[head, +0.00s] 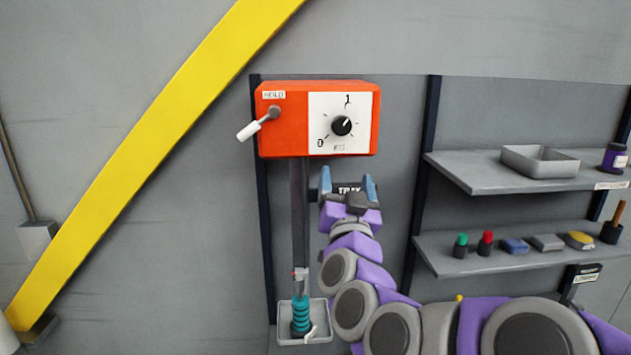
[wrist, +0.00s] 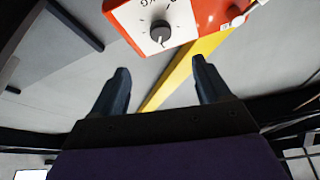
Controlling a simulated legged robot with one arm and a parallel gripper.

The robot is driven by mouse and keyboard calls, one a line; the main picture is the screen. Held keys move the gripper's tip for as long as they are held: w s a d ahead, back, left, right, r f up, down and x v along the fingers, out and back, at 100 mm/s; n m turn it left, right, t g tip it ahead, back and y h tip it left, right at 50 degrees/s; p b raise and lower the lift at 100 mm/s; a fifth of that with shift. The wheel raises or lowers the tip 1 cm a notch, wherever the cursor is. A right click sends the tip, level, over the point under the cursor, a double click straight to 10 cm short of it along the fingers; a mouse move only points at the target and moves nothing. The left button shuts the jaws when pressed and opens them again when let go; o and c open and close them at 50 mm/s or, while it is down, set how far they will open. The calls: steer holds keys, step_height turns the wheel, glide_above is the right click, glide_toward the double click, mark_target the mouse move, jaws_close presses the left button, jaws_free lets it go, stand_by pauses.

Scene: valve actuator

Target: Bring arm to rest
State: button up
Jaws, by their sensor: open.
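My gripper (head: 347,186) is raised in front of the wall panel, just below the orange actuator box (head: 285,135). Its two blue fingers are spread apart with nothing between them. In the wrist view my gripper (wrist: 160,85) also shows open and empty, with the box (wrist: 205,15) beyond the fingertips. The box has a white dial plate with a black knob (head: 341,125), marked 0 and 1. A lever with a white handle (head: 248,131) sticks out at its left, under a small label. My gripper touches neither knob nor lever. My arm stretches in from the lower right.
A yellow diagonal beam (head: 150,150) crosses the wall at left. Below the box, a teal ribbed part (head: 301,312) stands in a small tray (head: 318,330). At right, an upper shelf (head: 480,180) holds a grey bin (head: 540,160); a lower shelf (head: 440,262) holds several small items.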

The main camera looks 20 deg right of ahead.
steer(key=a+f+n+g+y+b, duration=0.5)
steer(key=a+f+y, duration=0.4)
steer(key=a+f, duration=0.45)
steer(key=s+a+f+n+g+y+b, duration=0.1)
steer(key=s+f+n+g+b, duration=0.15)
steer(key=f, duration=0.45)
steer(key=s+a+f+n+g+y+b, duration=0.1)
steer(key=s+a+f+g, duration=0.1)
steer(key=s+f, duration=0.35)
steer(key=s+f+g+b, duration=0.4)
steer(key=s+f+g, duration=0.3)
steer(key=s+f, duration=0.6)
steer(key=s+d+f+g+h+b, duration=0.1)
steer(key=s+f+g, duration=0.2)
steer(key=s, duration=0.4)
steer(key=s+d+f+m+g+h+b, duration=0.1)
steer(key=s+d+f+g, duration=0.1)
steer(key=s, duration=0.5)
steer(key=shift+s+f+g+h+b, duration=0.2)
steer(key=shift+f+g+h+b, duration=0.15)
steer(key=shift+f+g, duration=0.2)
steer(key=shift+d, duration=0.1)
